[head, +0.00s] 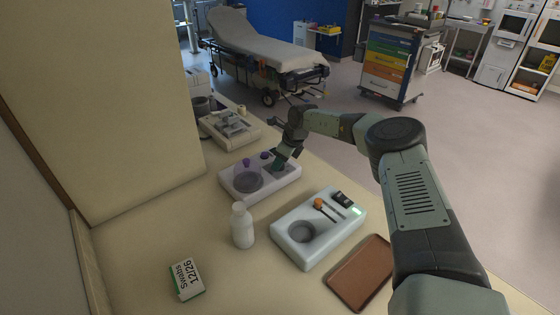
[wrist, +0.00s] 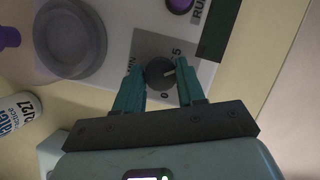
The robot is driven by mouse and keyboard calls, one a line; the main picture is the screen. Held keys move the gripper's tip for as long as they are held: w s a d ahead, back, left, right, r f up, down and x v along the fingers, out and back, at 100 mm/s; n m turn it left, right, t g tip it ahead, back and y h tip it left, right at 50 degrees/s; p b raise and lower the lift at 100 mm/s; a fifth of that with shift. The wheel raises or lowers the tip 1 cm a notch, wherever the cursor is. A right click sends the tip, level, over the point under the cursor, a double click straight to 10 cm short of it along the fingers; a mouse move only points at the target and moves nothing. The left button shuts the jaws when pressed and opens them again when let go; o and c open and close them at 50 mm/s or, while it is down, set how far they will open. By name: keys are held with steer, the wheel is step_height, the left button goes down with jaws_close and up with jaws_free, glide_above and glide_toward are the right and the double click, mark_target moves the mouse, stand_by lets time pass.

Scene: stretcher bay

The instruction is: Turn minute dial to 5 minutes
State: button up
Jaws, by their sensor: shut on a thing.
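The minute dial (wrist: 157,73) is a small dark round knob on a grey panel (wrist: 150,45) marked "0", "5" and partly hidden letters. Its pale pointer line points to the right in the wrist view, toward one finger, with the "5" just above and the "0" below. My gripper (wrist: 160,78) has its two teal fingers on either side of the dial, shut on it. In the head view my gripper (head: 279,163) reaches down to the right end of the white device (head: 232,192) and hides the dial there.
Purple knobs (head: 246,162) and a round grey plate (head: 248,181) are beside my gripper on that device. A second white device (head: 285,250), a white bottle (head: 242,228), a swab box (head: 186,279) and a brown tray (head: 360,272) stand nearer on the counter.

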steer(key=n+g, duration=0.1)
steer(key=n, duration=0.1)
steer(key=n+g, duration=0.1)
steer(key=n, duration=0.2)
steer(key=shift+w+y, duration=0.1)
steer(key=shift+y, duration=0.2)
steer(key=shift+d+n, duration=0.1)
steer(key=shift+n, duration=0.6)
steer(key=o, duration=1)
steer(key=shift+o, duration=0.2)
steer(key=v, duration=1)
steer(key=shift+w+r, duration=0.15)
steer(key=shift+r, duration=0.25)
steer(key=shift+d, duration=0.1)
